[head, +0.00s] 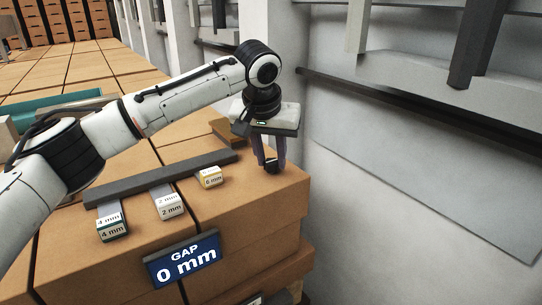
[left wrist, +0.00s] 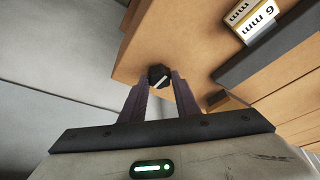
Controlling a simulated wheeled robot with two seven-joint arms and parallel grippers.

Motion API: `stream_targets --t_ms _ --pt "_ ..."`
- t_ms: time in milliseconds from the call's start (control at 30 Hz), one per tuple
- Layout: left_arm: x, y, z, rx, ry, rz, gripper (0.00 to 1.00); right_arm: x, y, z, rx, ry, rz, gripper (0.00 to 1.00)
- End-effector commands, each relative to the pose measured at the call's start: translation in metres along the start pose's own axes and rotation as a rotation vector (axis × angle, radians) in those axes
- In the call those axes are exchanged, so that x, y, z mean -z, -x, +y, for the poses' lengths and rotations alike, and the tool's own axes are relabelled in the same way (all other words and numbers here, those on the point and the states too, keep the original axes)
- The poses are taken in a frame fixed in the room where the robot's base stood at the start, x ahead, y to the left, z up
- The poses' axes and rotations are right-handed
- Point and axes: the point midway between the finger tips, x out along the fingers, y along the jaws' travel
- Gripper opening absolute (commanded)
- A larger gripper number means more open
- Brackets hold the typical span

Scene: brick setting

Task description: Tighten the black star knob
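The black star knob (left wrist: 158,77) sits near the corner of a brick-coloured block, with a pale mark on its top in the left wrist view. It also shows as a small dark shape (head: 271,166) in the head view. My left gripper (head: 270,163) points down over it. In the left wrist view its two fingers (left wrist: 159,82) stand on either side of the knob, with their tips close to its sides. Whether both tips touch the knob is hard to tell. My right gripper is not in view.
A dark grey bar (head: 155,178) lies across the blocks, with labelled tabs of 4 mm (head: 112,227), 2 mm (head: 170,206) and 6 mm (head: 210,177) in front. A blue sign (head: 184,261) reads "GAP 0 mm". A grey wall (head: 400,200) stands close on the right.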

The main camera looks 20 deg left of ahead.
Motion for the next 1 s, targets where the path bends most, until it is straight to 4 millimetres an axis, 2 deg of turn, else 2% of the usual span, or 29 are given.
stream_targets --t_ms 267,467,1000 --pt "0.0000 0.0001 -0.0007 -0.010 -0.024 0.000 0.06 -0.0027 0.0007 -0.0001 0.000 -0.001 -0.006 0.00" --pt "-0.0001 -0.0002 -0.0016 -0.046 -0.108 -0.001 0.06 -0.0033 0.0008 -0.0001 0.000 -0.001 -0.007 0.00" --pt "0.0013 -0.0008 -0.0044 -0.233 -0.552 -0.001 0.06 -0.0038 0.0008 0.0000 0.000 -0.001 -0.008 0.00"
